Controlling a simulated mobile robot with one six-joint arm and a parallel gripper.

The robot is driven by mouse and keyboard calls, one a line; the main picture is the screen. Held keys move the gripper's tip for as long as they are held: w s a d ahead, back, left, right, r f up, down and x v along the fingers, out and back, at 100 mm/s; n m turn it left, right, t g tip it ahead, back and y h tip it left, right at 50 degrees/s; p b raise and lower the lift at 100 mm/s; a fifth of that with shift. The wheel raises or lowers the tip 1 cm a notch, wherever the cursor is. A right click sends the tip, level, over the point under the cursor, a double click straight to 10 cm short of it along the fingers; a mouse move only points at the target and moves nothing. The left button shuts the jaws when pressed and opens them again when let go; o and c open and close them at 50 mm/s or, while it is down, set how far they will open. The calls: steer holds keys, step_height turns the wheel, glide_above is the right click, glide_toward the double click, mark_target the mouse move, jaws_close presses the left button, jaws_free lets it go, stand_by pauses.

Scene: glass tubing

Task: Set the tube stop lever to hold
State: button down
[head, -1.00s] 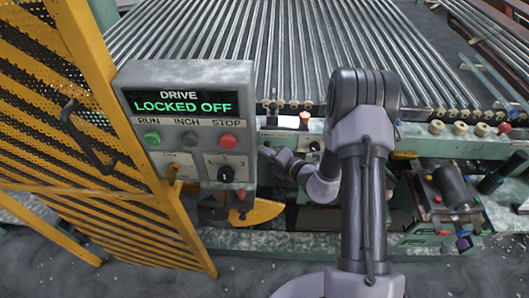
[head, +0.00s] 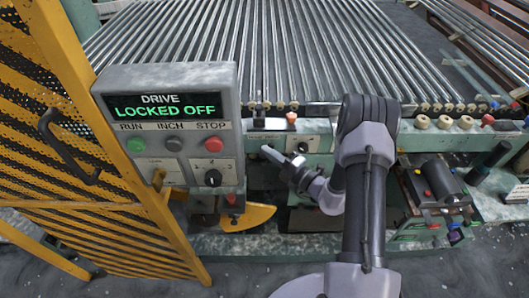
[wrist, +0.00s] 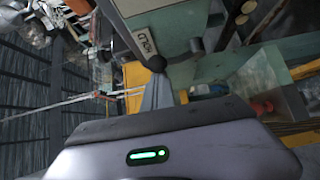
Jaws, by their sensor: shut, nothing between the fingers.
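In the wrist view, a black round knob (wrist: 156,62) stands beside a pale plate marked HOLD (wrist: 145,40) on a green machine face. It looks like the end of the stop lever; its shaft and exact setting are not clear. My gripper (wrist: 157,80) is shut and empty, its tips just below the knob in the picture; I cannot tell whether they touch. In the head view my gripper (head: 268,152) is in front of the green rail, with a dark knob (head: 303,147) to its right. My wrist hides part of the rail there.
A grey control box (head: 176,120) reads DRIVE LOCKED OFF, left of my gripper. A yellow guard (head: 120,225) stands at far left. Glass tubes (head: 250,60) lie across the bed behind. An orange-topped post (head: 291,118) and cream rollers (head: 444,122) line the rail.

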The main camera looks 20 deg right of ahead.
steer(key=shift+s+d+f, duration=0.1)
steer(key=shift+d+f, duration=0.05)
steer(key=shift+d, duration=0.45)
stand_by(0.4)
